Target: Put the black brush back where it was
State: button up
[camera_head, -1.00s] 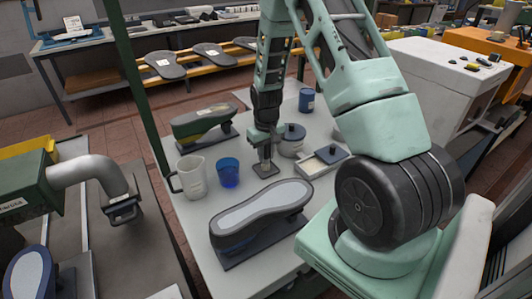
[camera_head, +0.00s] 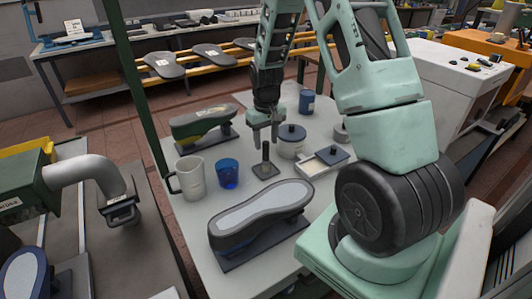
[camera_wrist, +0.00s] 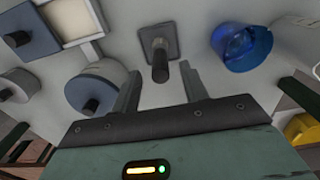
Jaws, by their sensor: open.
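The black brush (camera_head: 265,170) stands upright on the pale table, its flat square base down and its short handle pointing up. It also shows in the wrist view (camera_wrist: 159,45), with the handle's top toward the camera. My gripper (camera_head: 265,140) is open just above the handle. In the wrist view, my gripper's two fingers (camera_wrist: 161,78) are spread apart, with the handle's top between their tips in the picture and nothing held.
A lidded grey pot (camera_head: 291,145) and a partly open box (camera_head: 318,165) are close on the right. A shoe last (camera_head: 262,212) lies in front, another (camera_head: 203,124) behind left.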

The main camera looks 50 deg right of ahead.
notch_tip(320, 180, up, 6)
jog(key=shift+f+b, duration=0.2)
jog(key=shift+b, duration=0.25)
jog(key=shift+a+r, duration=0.1)
jog(key=shift+r, duration=0.05)
jog(key=s+a+r+n, duration=0.2)
jog(key=a, duration=0.7)
jog(key=s+a+r+n+y, duration=0.1)
jog(key=s+a+n, duration=0.15)
jog(key=a, duration=0.65)
jog(key=s+a+r+n, duration=0.1)
jog(key=s+a+r, duration=0.1)
jog(key=a, duration=0.6)
jog(key=s+a+n, duration=0.2)
jog(key=s+a, duration=0.3)
jog(key=s, duration=0.3)
jog(key=s+a+r+n, duration=0.1)
jog(key=s+a+n, duration=0.2)
jog(key=s+a, duration=0.2)
jog(key=s, duration=0.3)
jog(key=shift+s+r, duration=0.15)
jog(key=shift+s, duration=0.15)
